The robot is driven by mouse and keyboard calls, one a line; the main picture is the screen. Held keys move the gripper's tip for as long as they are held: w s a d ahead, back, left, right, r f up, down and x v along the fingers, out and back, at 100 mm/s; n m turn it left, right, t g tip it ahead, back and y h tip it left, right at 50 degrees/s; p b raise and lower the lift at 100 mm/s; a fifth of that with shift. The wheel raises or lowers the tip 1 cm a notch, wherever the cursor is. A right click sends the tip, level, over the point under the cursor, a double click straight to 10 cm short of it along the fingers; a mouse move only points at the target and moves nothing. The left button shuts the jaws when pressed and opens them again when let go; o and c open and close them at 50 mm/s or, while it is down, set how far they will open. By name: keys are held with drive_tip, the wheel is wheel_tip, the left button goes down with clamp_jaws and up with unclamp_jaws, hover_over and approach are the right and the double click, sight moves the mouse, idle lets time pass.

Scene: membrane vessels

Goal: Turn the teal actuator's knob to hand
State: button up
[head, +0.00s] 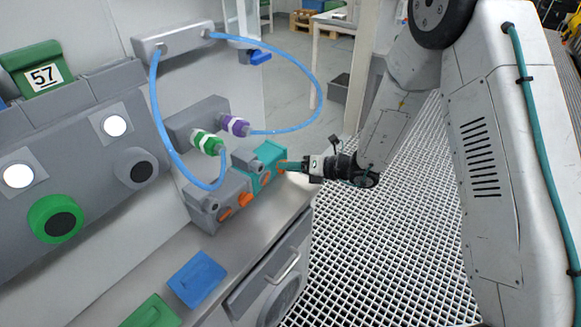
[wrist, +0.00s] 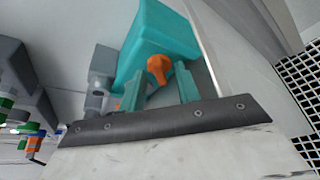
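The teal actuator (head: 270,155) is the rightmost box of a row on the grey bench in the head view. In the wrist view the teal actuator (wrist: 168,30) fills the top middle, with its orange knob (wrist: 158,68) facing the camera. My gripper (head: 287,166) reaches it from the right. Its two teal fingers are apart in the wrist view, and my gripper (wrist: 159,72) has the knob between or just beyond its tips. Small gaps seem to show beside the knob; I cannot tell if either finger touches it.
Grey actuators with orange knobs (head: 245,199) stand left of the teal one. Blue hoses (head: 158,110) loop above from green and purple couplings. A panel with a green-ringed button (head: 58,219) is at left. Blue (head: 198,279) and green pads lie on the bench front. Grating floor is at right.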

drive_tip(key=shift+a, duration=0.15)
drive_tip(key=c, duration=0.6)
drive_tip(key=shift+n, duration=0.3)
drive_tip(key=shift+s+a+n+t+h, duration=0.1)
drive_tip(key=shift+n+t+h, duration=0.4)
drive_tip(key=shift+n+h, duration=0.45)
drive_tip(key=shift+s+r+n+t+h, duration=0.1)
drive_tip(key=shift+n+t+h, duration=0.35)
drive_tip(key=shift+n, duration=0.8)
drive_tip(key=o, duration=0.6)
drive_tip(key=shift+a, duration=0.1)
